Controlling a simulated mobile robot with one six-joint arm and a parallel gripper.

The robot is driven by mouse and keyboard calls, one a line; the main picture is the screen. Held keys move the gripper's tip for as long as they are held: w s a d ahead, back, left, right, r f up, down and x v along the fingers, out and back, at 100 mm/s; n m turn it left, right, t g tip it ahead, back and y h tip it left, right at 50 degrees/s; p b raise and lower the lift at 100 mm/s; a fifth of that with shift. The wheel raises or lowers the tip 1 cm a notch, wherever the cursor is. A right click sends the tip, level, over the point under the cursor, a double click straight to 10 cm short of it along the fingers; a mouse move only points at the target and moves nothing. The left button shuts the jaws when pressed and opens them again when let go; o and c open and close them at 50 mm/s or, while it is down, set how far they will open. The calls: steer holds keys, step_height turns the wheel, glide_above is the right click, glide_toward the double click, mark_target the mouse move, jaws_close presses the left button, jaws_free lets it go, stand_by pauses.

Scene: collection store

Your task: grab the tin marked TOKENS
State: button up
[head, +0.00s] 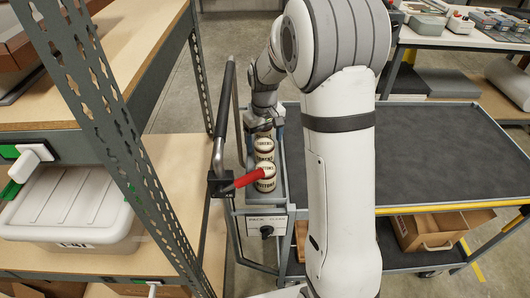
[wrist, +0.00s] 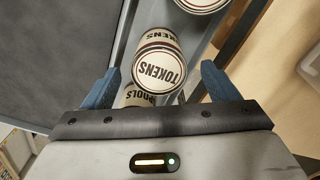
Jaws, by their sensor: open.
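The tin marked TOKENS (wrist: 158,70) is cream with dark bands, its lid facing the wrist camera and its label upside down. My gripper (wrist: 161,84) is open, with one blue finger on each side of the lid; I see gaps on both sides. A second tin ending in "OOLS" (wrist: 138,96) shows partly beside the TOKENS tin. Another tin (wrist: 203,3) is cut off at the top of the wrist view.
The tins stand in a narrow grey tray (head: 282,196) at the end of a cart with a dark top (head: 430,150), which is clear. A red-gripped lever (head: 248,179) and a black handle rail (head: 224,100) stand close to the tins. A shelf upright (head: 110,130) is at left.

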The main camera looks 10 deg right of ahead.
mark_target(264, 154)
step_height(264, 154, down, 7)
steer(key=shift+w+r+p, duration=0.1)
steer(key=shift+p, duration=0.25)
steer(key=shift+c, duration=0.5)
steer(key=c, duration=1.2)
